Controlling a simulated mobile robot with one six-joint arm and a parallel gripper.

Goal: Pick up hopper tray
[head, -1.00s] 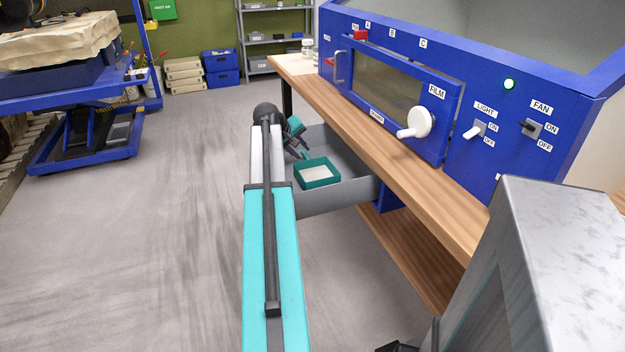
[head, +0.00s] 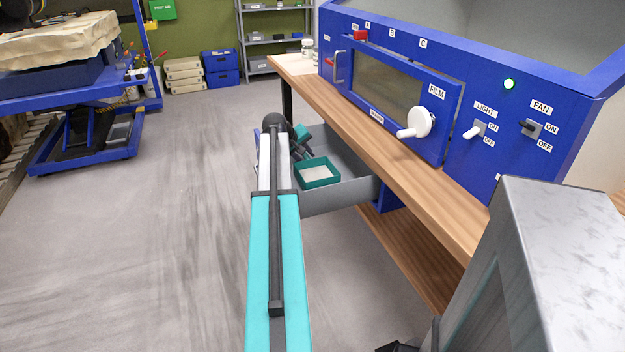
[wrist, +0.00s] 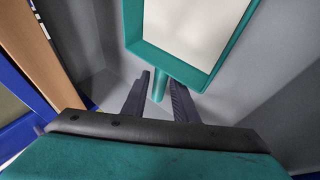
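The hopper tray (head: 318,183) is a small teal box with a pale inside. It rests in an open grey drawer under the bench. In the wrist view its teal rim (wrist: 189,63) fills the top, and a short teal handle (wrist: 159,86) sticks out from its near side. My gripper (wrist: 160,95) is open. Its two dark fingers lie on either side of the handle, with gaps visible. In the head view my gripper (head: 306,152) is at the tray's far left corner, partly hidden by my arm.
The grey drawer (head: 345,198) has walls close around the tray and gripper. The wooden bench (head: 345,125) overhangs its right side and carries a blue cabinet (head: 487,125) with switches and a white knob. Open floor (head: 150,240) lies to the left.

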